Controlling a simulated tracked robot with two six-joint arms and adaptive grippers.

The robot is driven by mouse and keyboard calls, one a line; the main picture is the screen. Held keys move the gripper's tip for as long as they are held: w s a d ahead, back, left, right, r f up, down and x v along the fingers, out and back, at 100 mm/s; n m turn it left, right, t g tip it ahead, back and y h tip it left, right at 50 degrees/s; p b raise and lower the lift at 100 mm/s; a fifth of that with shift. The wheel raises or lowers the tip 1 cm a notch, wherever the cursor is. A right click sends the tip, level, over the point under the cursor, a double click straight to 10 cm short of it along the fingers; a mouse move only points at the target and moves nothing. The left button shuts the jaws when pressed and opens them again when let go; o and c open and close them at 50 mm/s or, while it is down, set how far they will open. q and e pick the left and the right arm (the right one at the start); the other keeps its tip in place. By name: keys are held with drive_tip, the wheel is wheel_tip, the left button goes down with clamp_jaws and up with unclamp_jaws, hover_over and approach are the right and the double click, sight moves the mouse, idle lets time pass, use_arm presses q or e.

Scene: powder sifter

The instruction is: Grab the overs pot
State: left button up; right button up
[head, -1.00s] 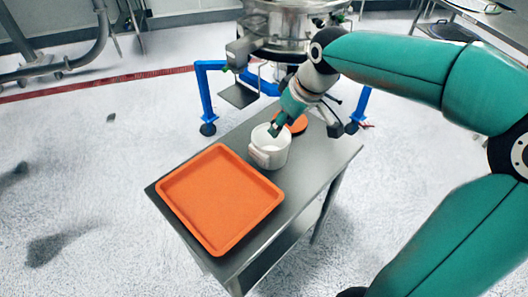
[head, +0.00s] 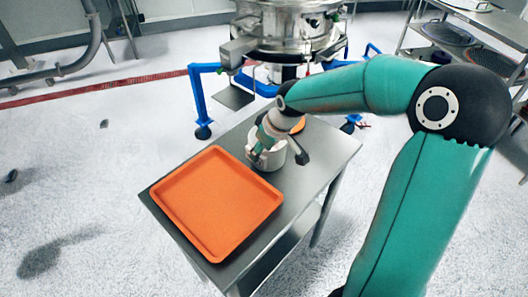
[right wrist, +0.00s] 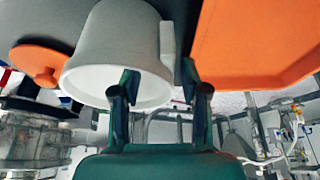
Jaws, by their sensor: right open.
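The overs pot is a white pot (head: 274,158) standing on the metal table, right of the orange tray. It also shows in the right wrist view (right wrist: 112,45), with its open rim toward the camera and a raised handle on its side. My right gripper (head: 257,155) is at the pot's tray-side wall and is open. In the right wrist view my right gripper (right wrist: 158,82) has one finger in front of the pot's mouth and the other outside, beyond the handle. I cannot tell whether either finger touches the pot. My left gripper is not in view.
The orange tray (head: 216,200) fills the near left of the metal table (head: 310,178). An orange lid (right wrist: 38,62) lies beside the pot, partly hidden in the head view. The steel sifter (head: 285,30) on blue legs stands behind the table.

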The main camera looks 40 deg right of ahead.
drive_tip(key=x, duration=0.5)
drive_tip(key=shift+s+a+f, duration=0.1)
drive_tip(key=shift+a+f, duration=0.05)
drive_tip(key=shift+a, duration=0.25)
clamp_jaws()
